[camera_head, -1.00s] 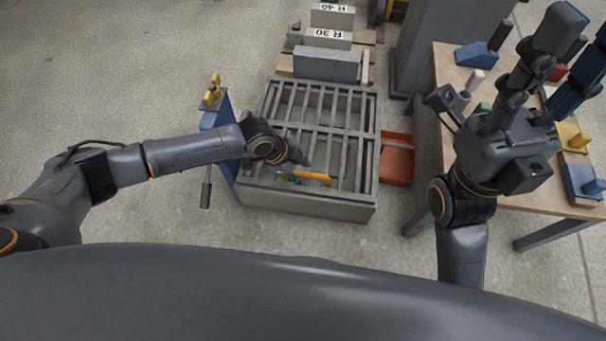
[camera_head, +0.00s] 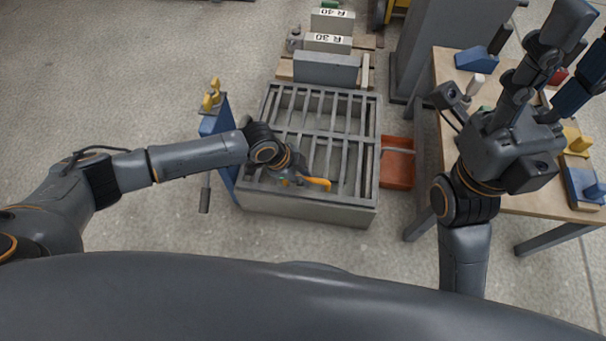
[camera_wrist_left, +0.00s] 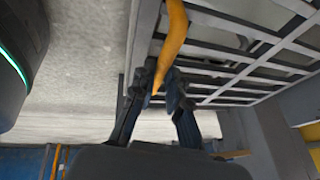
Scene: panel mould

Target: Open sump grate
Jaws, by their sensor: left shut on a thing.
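The sump grate (camera_head: 329,118) is a grey barred panel lying over the top of a concrete box (camera_head: 305,205). It looks flat, with no clear gap along its edge. A curved orange-yellow handle (camera_head: 316,184) shows at its near side, and also in the left wrist view (camera_wrist_left: 174,38). My left gripper (camera_head: 298,180) is low over the near edge of the box; its fingers (camera_wrist_left: 160,92) are shut on the handle's end. The hand hides the part of the grate beneath it. My right gripper (camera_head: 582,42) is raised over the workbench, fingers spread and empty.
A blue stand with yellow clamps (camera_head: 212,97) is close to the box's left side, beside my left forearm. An orange-red tray (camera_head: 397,165) lies right of the box. Grey blocks on a pallet (camera_head: 327,68) stand behind it. The wooden workbench (camera_head: 448,72) is at right. The left floor is clear.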

